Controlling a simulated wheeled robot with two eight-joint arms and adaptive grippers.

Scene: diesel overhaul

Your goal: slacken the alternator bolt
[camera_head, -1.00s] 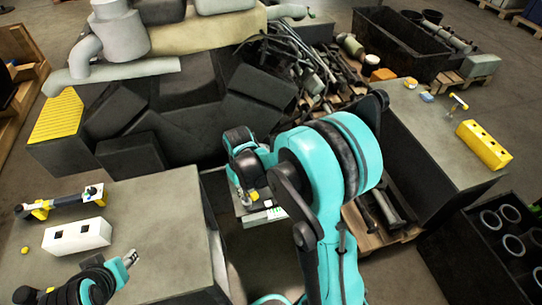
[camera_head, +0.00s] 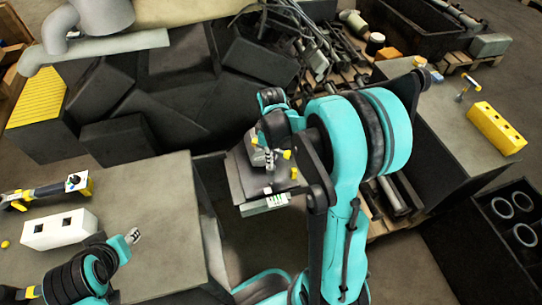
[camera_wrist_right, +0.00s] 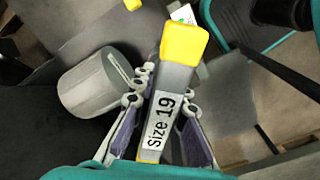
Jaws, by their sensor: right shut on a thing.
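My right gripper (camera_wrist_right: 150,100) is shut on a grey spanner-like tool (camera_wrist_right: 168,85) with a yellow end and a label reading "Size 19". In the head view, this gripper (camera_head: 272,157) is beside the dark engine block (camera_head: 150,105), above a grey stand with a green and white label (camera_head: 268,204). A grey cylinder (camera_wrist_right: 88,84), possibly the alternator, lies just left of the tool in the wrist view. I cannot make out the alternator bolt. My left gripper (camera_head: 133,237) is over the left table; its finger gap is too small to judge.
The left table (camera_head: 150,195) holds a white block with two square holes (camera_head: 58,229) and a yellow-and-black tool (camera_head: 45,191). The right table (camera_head: 450,135) bears a yellow block with holes (camera_head: 495,128). Scrap parts and a dark bin (camera_head: 420,30) are behind.

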